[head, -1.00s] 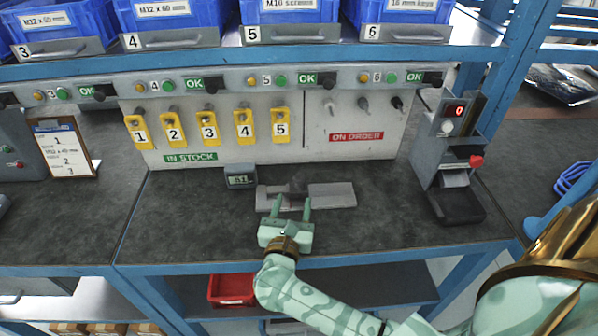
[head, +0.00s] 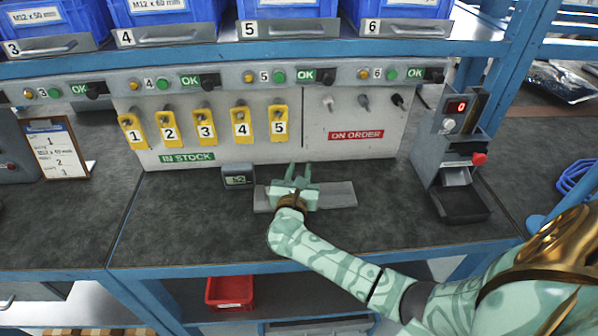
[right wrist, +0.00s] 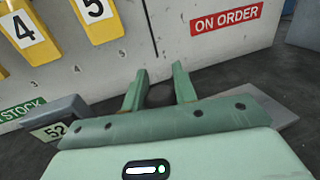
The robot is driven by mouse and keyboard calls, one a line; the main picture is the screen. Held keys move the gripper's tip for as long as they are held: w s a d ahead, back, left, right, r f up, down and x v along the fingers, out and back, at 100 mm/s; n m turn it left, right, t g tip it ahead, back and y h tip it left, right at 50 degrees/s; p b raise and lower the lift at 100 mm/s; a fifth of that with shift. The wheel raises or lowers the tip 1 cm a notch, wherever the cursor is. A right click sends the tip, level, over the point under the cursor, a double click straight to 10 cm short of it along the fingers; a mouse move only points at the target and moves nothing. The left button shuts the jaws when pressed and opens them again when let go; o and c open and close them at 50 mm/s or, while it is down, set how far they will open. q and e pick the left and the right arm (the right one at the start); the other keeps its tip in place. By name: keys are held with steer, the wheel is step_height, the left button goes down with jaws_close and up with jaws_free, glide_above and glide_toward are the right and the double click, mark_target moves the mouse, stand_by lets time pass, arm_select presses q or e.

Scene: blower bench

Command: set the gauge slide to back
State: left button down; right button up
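The gauge is a low grey rail (head: 338,195) lying on the dark bench, with a small digital readout (head: 238,177) at its left end. In the right wrist view the readout (right wrist: 55,131) seems to show 52. My right gripper (head: 299,171) reaches over the middle of the rail, fingers pointing to the back panel. In the right wrist view its fingers (right wrist: 160,80) stand partly closed on either side of the dark gauge slide (right wrist: 160,96). The gripper body hides most of the slide in the head view. My left gripper is out of view.
Behind the gauge stands a panel (head: 375,118) with yellow numbered tags and hooks. A grey device (head: 455,150) with a red display stands to the right. Clear bench lies in front of and beside the rail. Blue bins sit on the shelf above.

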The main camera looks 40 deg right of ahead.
jaws_close()
steer(key=shift+s+d+p, duration=0.2)
steer(key=shift+s+d, duration=0.35)
steer(key=shift+d, duration=0.4)
steer(key=shift+s+d+p, duration=0.15)
steer(key=shift+s+d, duration=0.4)
steer(key=shift+d, duration=0.35)
steer(key=o, duration=0.7)
jaws_free()
steer(key=shift+o, duration=0.5)
steer(key=shift+s+d, duration=0.1)
steer(key=shift+s, duration=0.05)
